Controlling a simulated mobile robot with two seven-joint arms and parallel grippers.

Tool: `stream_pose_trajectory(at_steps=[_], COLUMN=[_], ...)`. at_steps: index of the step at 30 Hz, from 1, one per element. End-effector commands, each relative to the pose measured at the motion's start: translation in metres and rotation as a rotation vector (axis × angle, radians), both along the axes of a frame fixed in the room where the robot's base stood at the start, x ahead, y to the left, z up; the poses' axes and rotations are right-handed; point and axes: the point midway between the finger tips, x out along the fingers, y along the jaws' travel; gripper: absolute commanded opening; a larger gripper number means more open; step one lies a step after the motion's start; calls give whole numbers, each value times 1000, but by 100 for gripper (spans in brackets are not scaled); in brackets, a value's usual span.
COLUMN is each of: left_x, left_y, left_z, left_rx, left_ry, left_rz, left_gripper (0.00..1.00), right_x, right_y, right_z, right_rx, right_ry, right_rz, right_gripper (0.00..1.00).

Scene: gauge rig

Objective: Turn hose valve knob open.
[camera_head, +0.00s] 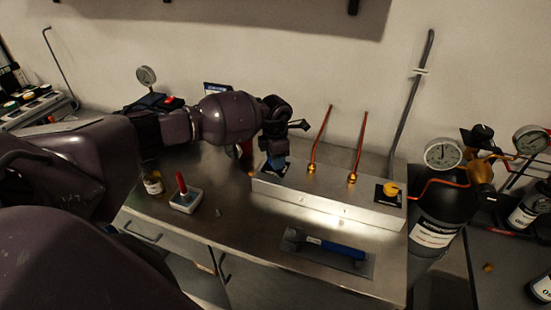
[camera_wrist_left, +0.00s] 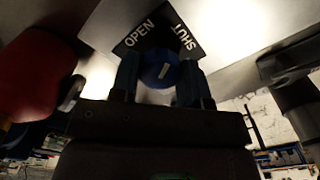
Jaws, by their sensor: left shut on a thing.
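The blue valve knob (camera_wrist_left: 155,58) shows in the left wrist view between my left gripper's fingers, with a short white mark on its face. Behind it is a dark plate (camera_wrist_left: 178,22) with the white words OPEN on the left and SHUT on the right. The mark is slanted; which word it points to I cannot tell. My left gripper (camera_wrist_left: 160,72) is shut on the knob. In the head view the left gripper (camera_head: 276,161) is at the left end of the metal box (camera_head: 315,203), where it mostly hides the knob. My right gripper is not in view.
Two copper pipes (camera_head: 318,140) rise from the box, and a yellow knob (camera_head: 390,188) is at its right end. A blue-handled trowel (camera_head: 335,248) lies in front. A white block with a red handle (camera_head: 185,196) and a small jar (camera_head: 153,185) stand left. Gauges and a dark cylinder (camera_head: 440,205) are at right.

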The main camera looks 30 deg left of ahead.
Motion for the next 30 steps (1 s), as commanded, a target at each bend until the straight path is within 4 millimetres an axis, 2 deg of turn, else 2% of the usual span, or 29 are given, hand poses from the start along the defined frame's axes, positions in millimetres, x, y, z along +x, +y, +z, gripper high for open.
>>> stream_pose_trajectory(at_steps=[21,30], left_x=[0,1], left_y=[1,0], left_z=[1,1], left_rx=[1,1], left_ry=[0,-1], left_rz=[675,905], left_gripper=[18,18], right_x=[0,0], right_y=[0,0], right_z=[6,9], right_rx=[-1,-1], right_ry=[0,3], right_rz=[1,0], right_gripper=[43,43])
